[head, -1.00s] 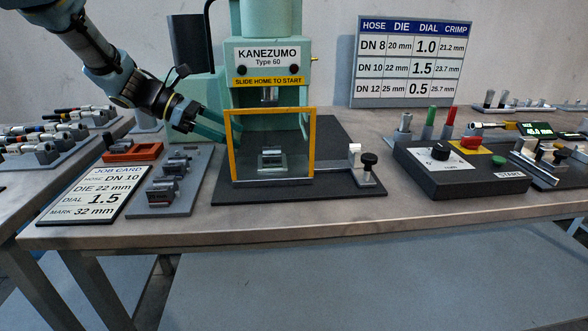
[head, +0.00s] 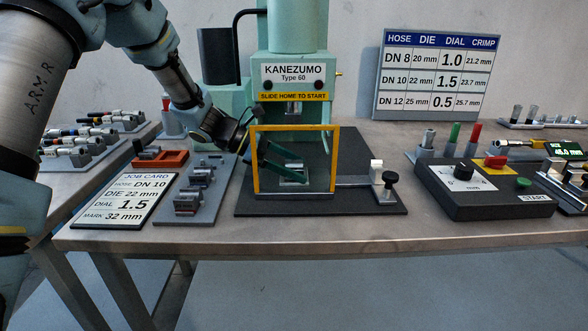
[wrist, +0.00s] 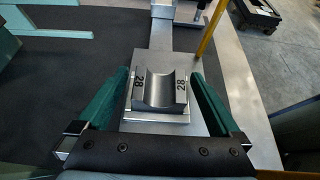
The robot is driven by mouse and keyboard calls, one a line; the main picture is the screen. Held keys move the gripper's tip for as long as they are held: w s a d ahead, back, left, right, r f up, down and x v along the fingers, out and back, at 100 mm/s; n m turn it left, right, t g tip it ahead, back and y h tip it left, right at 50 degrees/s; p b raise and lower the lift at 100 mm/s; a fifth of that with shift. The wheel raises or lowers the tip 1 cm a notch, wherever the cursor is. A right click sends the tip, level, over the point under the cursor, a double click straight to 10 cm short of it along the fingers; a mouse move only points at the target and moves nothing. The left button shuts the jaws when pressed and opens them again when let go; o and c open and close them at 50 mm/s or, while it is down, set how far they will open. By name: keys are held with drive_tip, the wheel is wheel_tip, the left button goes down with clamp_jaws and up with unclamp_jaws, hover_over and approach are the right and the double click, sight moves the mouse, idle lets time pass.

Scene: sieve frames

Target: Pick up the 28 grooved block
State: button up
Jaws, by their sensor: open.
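The grooved block (wrist: 159,90) is dark grey with a rounded trough across its top and the number 28 on its side walls. It sits on a pale metal plate (wrist: 150,124) on the press slide. In the head view the block (head: 291,177) is partly hidden behind the yellow-framed window (head: 254,160) and my fingers. My gripper (wrist: 160,82) is open, with one green finger on each side of the block and its plate. Gaps appear between the fingers and the block. In the head view my gripper (head: 296,164) reaches in at the press from the left.
The Kanezumo press (head: 290,110) stands over the slide. A rack of dark blocks (head: 200,182) lies to its left, beside the job card (head: 120,194). The front table edge is clear.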

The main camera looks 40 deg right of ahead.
drive_tip(key=shift+c, duration=0.2)
clamp_jaws()
idle(0.6)
drive_tip(key=shift+r, duration=0.1)
